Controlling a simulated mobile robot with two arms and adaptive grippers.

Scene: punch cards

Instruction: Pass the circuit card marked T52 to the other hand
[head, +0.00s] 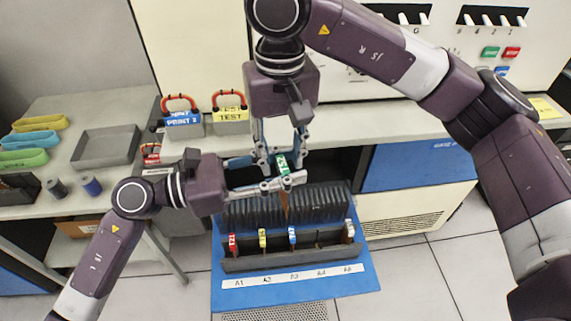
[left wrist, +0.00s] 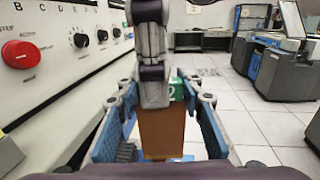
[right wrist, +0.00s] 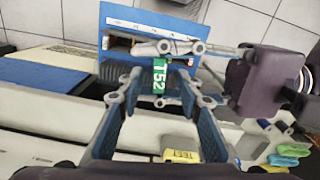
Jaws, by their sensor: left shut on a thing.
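The circuit card T52 has a green tag (head: 282,164) with white lettering and a brown board, hanging upright above the card rack. Its tag reads T52 in the right wrist view (right wrist: 159,76), and its brown board (left wrist: 162,132) shows in the left wrist view. My left gripper (head: 280,186) reaches in from the left and is shut on the card below the tag. My right gripper (head: 281,157) comes down from above with its fingers apart on either side of the tag. In the right wrist view there is a gap between the tag and each fingertip (right wrist: 162,100).
Below is a blue board (head: 290,292) with a dark rack (head: 262,262) labelled A1 onward, holding red, yellow, blue and white tagged cards. A grey tray (head: 107,147) and coloured loops (head: 25,158) lie at left.

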